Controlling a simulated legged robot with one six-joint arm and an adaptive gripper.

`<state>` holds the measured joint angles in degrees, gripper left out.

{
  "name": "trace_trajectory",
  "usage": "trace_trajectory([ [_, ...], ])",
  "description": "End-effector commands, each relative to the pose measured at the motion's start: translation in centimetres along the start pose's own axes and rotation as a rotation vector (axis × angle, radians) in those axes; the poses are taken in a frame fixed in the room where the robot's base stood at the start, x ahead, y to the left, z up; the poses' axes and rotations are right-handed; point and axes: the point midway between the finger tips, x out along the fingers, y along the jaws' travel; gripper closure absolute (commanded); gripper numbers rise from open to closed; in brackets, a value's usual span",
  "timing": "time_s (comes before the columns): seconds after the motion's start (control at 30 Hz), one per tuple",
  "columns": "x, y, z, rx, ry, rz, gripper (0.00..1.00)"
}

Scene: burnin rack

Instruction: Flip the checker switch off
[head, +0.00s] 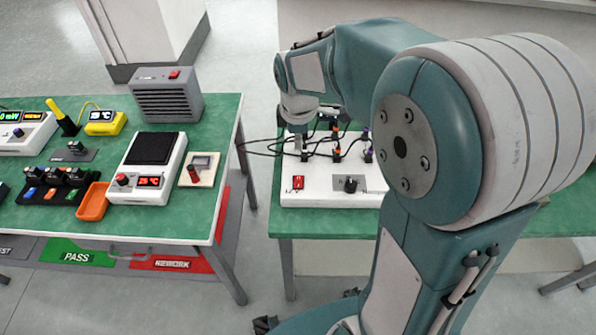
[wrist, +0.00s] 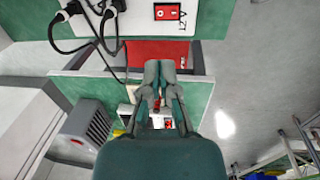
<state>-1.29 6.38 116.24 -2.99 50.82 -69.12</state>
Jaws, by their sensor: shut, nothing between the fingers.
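A white box with plugs and black cables (head: 330,184) stands on the right green table. A red rocker switch (head: 298,183) is on its front left, beside a dark knob (head: 351,184). No label that I can read says which unit is the checker. In the wrist view this red switch (wrist: 167,11) shows at the top, marked 12V; which side is pressed I cannot tell. My gripper (wrist: 158,66) is shut and empty, its tips below the switch in that picture and apart from it. In the head view its fingers are hard to make out among the cables.
The left green table (head: 110,222) holds a grey fan unit (head: 168,100) with a red switch, a white unit with a red display (head: 150,181), an orange tray (head: 93,201) and several small devices. A gap separates the tables. Cables hang by the white box.

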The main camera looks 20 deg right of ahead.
Motion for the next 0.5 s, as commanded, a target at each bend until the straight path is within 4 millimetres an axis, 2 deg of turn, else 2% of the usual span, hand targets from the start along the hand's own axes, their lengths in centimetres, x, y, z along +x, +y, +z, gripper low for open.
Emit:
trace_trajectory([
  [0.23,0.8,0.0,0.0,0.002,-0.001,-0.002,1.0],
  [0.5,5.5,-0.1,0.0,0.002,-0.002,-0.004,1.0],
])
